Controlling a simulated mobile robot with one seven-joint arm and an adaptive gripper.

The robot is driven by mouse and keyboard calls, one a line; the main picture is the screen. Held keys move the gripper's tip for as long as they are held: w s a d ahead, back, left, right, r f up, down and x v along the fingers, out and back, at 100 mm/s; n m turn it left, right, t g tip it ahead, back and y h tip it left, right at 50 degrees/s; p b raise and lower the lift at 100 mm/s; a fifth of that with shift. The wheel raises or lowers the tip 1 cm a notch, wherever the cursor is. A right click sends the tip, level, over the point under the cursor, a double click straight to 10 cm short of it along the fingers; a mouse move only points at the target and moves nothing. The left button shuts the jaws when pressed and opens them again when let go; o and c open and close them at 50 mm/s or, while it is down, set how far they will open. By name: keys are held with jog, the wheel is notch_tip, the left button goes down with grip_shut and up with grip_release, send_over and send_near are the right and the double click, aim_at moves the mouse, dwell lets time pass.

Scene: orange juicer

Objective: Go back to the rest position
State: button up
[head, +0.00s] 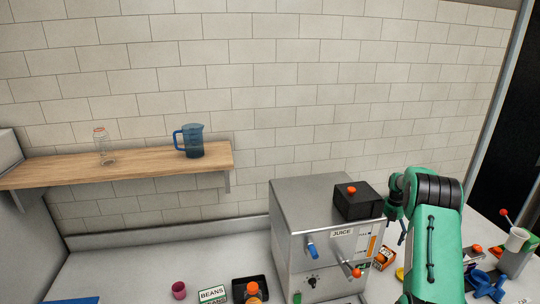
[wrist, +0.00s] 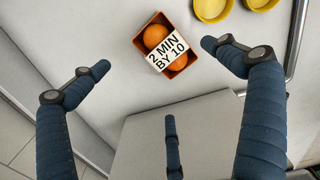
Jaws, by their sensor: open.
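My green arm is raised at the right in the head view, with my gripper (head: 402,232) hanging beside the juicer's right side. In the wrist view my gripper (wrist: 155,56) has its blue fingers spread wide with nothing between them. Below it, an orange box (wrist: 181,62) with oranges and a card reading "2 MIN BY 10" lies on the counter, apart from the fingers. The box (head: 384,258) also shows in the head view, right of the juicer. The steel juicer (head: 290,225) has a black top box (head: 357,203) with an orange knob.
A wooden shelf (head: 100,169) holds a blue jug (head: 190,141) and a glass bottle (head: 102,146). On the counter are a pink cup (head: 179,290), a beans card (head: 212,294) and a black tray (head: 240,284). Yellow bowls (wrist: 211,9) lie near the orange box. A blue object (head: 484,284) is at right.

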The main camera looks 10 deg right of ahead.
jog(key=s+a+r+m+h+b, duration=0.1)
jog(key=a+r+m, duration=0.15)
jog(key=r, duration=0.65)
jog(key=s+a+r+m+t+h+b, duration=0.1)
jog(key=s+a+r+m, duration=0.15)
jog(key=r, duration=0.65)
jog(key=a+r+m+h+b, duration=0.15)
jog(key=a+r, duration=0.25)
jog(key=r, duration=0.5)
jog(key=s+a+r+m+t+h+b, duration=0.1)
jog(key=s+a+r+m, duration=0.4)
jog(key=r, duration=0.4)
jog(key=s+a+r+m+t+h+b, duration=0.1)
jog(key=s+a+r+m+b, duration=0.1)
jog(key=s+a+r, duration=0.55)
jog(key=s+a+r+m+t+y, duration=0.15)
jog(key=s+a+m, duration=0.25)
jog(key=s+a, duration=1.05)
jog(key=s+a+f+m+y, duration=0.2)
jog(key=s+a+f, duration=0.3)
jog(key=s+a, duration=0.3)
jog(key=s+a+f+m+t+y, duration=0.1)
jog(key=s+a+f+m+y, duration=0.1)
jog(key=s+a+f, duration=0.4)
jog(key=s+a+m, duration=0.1)
jog(key=s+a, duration=0.2)
jog(key=s, duration=0.2)
jog(key=shift+f+p, duration=0.2)
jog(key=shift+p, duration=0.2)
